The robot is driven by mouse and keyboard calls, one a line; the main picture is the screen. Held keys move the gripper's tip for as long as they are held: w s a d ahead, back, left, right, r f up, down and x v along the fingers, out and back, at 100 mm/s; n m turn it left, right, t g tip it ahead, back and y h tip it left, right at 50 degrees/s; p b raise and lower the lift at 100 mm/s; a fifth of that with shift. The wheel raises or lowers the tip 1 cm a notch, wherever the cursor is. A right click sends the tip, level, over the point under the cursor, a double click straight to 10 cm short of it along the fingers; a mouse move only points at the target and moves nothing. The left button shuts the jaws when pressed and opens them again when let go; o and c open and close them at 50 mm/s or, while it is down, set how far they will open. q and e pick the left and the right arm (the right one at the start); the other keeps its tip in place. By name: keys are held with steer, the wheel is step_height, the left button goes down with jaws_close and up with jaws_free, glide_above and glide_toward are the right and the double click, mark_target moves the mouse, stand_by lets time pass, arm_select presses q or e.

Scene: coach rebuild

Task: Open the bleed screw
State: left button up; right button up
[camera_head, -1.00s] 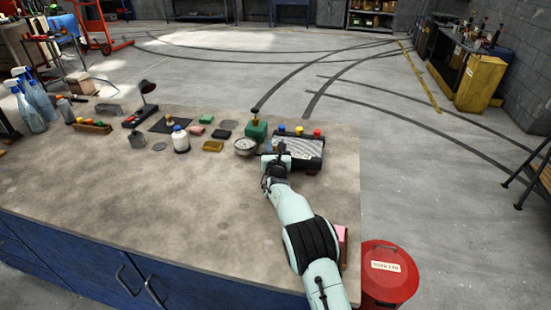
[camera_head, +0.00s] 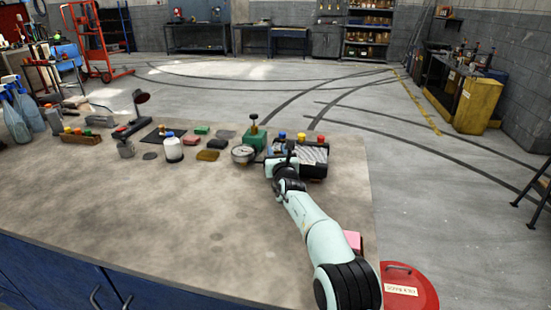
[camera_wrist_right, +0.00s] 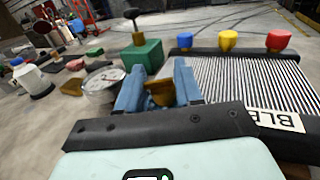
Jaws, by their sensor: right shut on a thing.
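My right gripper (camera_wrist_right: 160,88) is at the left end of a ribbed block (camera_wrist_right: 250,85), and its blue fingers are shut on a small brass-coloured piece (camera_wrist_right: 161,93). That piece looks like the bleed screw, but most of it is hidden between the fingers. A label on the block, partly cut off, begins "BLE". Blue (camera_wrist_right: 185,40), yellow (camera_wrist_right: 228,40) and red (camera_wrist_right: 278,40) knobs stand along its far edge. In the head view my right gripper (camera_head: 279,152) is at the block (camera_head: 314,154), and the screw cannot be made out. My left gripper is out of view.
A green box (camera_head: 255,138) with a black-topped stem and a round gauge (camera_head: 243,154) stand close left of the gripper. A white bottle (camera_head: 173,150) and sponges are farther left. The bench front (camera_head: 190,220) is clear. A red bin (camera_head: 410,285) stands right of the bench.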

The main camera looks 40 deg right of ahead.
steer(key=shift+s+d, duration=0.1)
steer(key=shift+d, duration=0.05)
steer(key=o, duration=0.9)
steer(key=shift+c, duration=0.2)
steer(key=v, duration=1.3)
steer(key=shift+s+b, duration=0.15)
steer(key=shift+b, duration=0.2)
